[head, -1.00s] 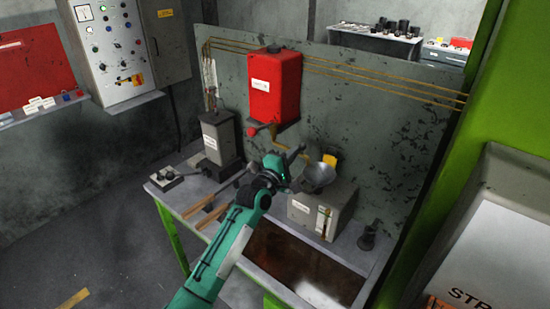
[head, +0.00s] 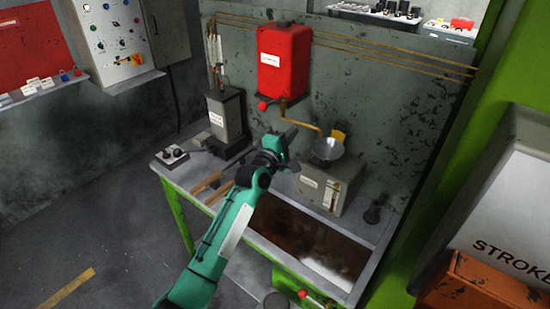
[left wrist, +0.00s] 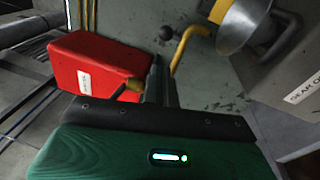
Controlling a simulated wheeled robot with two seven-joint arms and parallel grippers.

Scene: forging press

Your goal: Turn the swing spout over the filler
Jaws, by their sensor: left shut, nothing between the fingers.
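The red tank (head: 284,60) hangs on the grey back panel. Its brass-yellow swing spout (head: 303,122) comes out underneath and points right, its tip at or just above the left rim of the grey filler funnel (head: 328,149). In the left wrist view the spout (left wrist: 178,50) bends toward the funnel (left wrist: 240,28); whether they touch I cannot tell. The funnel sits on a grey box (head: 325,186). My left gripper (head: 290,134) is shut and empty, below the tank and left of the funnel. Its fingers (left wrist: 156,80) look apart from the spout. My right gripper is out of view.
The bench has a dark wet tray (head: 300,235) in front. A grey upright unit (head: 227,118), a small control box (head: 173,155) and wooden-handled tools (head: 207,187) are at left. A dark cup (head: 373,214) stands right of the box. A green post (head: 452,165) bounds the right.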

